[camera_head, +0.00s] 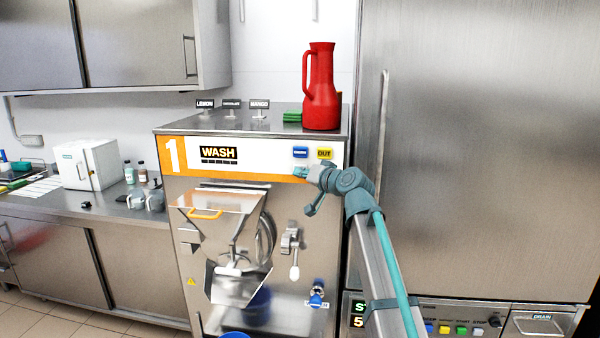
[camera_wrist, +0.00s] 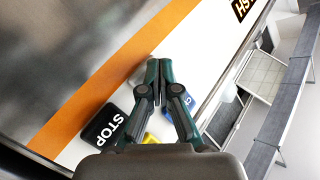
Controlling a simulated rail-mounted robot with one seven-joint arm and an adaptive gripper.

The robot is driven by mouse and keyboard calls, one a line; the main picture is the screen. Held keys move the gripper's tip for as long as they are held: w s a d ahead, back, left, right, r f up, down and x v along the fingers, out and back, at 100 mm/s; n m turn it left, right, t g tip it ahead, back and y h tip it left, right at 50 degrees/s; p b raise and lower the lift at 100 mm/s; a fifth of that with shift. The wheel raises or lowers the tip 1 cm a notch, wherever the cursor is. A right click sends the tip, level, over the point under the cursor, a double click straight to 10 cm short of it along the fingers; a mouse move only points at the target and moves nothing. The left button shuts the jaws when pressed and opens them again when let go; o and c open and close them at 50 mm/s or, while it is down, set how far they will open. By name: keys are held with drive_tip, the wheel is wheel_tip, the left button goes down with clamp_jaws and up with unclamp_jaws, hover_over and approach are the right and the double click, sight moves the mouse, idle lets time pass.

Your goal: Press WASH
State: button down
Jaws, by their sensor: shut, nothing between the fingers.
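The machine marked 1 has a front panel with an orange border (camera_head: 262,177) and a black display reading WASH (camera_head: 218,153). To the display's right are a blue button (camera_head: 300,152) with a label too small to read and a yellow button reading OUT (camera_head: 325,153). My gripper (camera_head: 299,171) is shut and empty, just below the blue button. In the wrist view, my fingertips (camera_wrist: 159,65) point at the panel over a pale patch that they partly hide. A black STOP button (camera_wrist: 114,126), a blue button (camera_wrist: 189,101) and a yellow button (camera_wrist: 150,138) show around the fingers. I cannot tell whether the fingertips touch the panel.
A red jug (camera_head: 321,90) and small flavour signs (camera_head: 231,104) stand on top of the machine. A steel chute (camera_head: 225,230) and a tap lever (camera_head: 291,240) stick out below the panel. A tall steel cabinet (camera_head: 480,150) stands close on the right.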

drive_tip(key=shift+s+a, duration=0.1)
drive_tip(key=shift+s, duration=0.8)
drive_tip(key=shift+s, duration=0.1)
drive_tip(key=s, duration=0.4)
drive_tip(key=shift+s+a+p, duration=0.25)
drive_tip(key=shift+s+p, duration=0.15)
idle(0.5)
